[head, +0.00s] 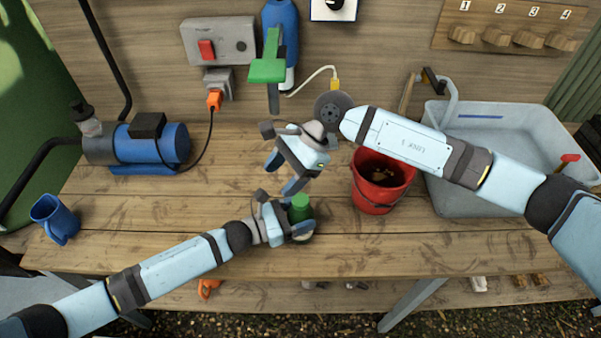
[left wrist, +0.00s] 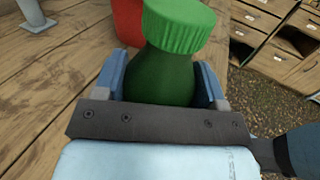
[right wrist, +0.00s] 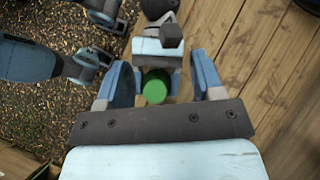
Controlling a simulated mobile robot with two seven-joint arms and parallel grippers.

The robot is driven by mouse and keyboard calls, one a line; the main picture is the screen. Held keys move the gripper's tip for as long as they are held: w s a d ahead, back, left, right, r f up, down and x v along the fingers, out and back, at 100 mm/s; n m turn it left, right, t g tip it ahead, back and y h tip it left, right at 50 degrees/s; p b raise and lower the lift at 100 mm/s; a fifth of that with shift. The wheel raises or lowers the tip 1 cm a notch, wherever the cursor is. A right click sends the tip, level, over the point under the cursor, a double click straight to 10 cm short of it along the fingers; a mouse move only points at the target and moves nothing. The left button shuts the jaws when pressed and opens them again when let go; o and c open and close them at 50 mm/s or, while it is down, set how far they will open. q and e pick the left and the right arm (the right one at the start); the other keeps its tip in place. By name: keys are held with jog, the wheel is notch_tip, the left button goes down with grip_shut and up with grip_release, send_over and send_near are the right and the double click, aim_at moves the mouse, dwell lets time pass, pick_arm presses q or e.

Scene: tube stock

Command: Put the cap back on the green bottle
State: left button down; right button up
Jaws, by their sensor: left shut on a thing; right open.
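The green bottle (left wrist: 160,80) stands near the front of the bench, with my left gripper (head: 293,222) shut around its body. A ribbed green cap (left wrist: 180,28) sits on top of the bottle in the left wrist view. The cap also shows in the head view (head: 300,201) and from above in the right wrist view (right wrist: 154,88). Whether it is screwed tight cannot be told. My right gripper (head: 281,174) is open and empty, above and behind the bottle, its fingers pointing down. In the right wrist view the cap lies between its fingers in the picture, but apart from them.
A red bucket (head: 366,196) stands right of the bottle, with a grey sink tub (head: 455,205) beyond it. A blue pump (head: 165,145) and a blue mug (head: 52,216) are at the left. The bench's left middle is clear.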

aim_at(301, 200)
jog(key=d+n+t+h, duration=0.1)
jog(key=h, duration=0.1)
jog(key=n+t+h, duration=0.1)
jog(key=n+h, duration=0.1)
jog(key=d+f+n+h, duration=0.1)
jog(key=n+h, duration=0.1)
jog(key=shift+d+t, duration=0.3)
jog(key=shift+t, duration=0.1)
jog(key=shift+w+d+r+n+t+h, duration=0.25)
jog(key=shift+d+n+t+h, duration=0.25)
jog(key=shift+n+h, duration=0.2)
jog(key=shift+f, duration=0.15)
jog(key=shift+f, duration=3.9)
jog(key=shift+c, duration=0.3)
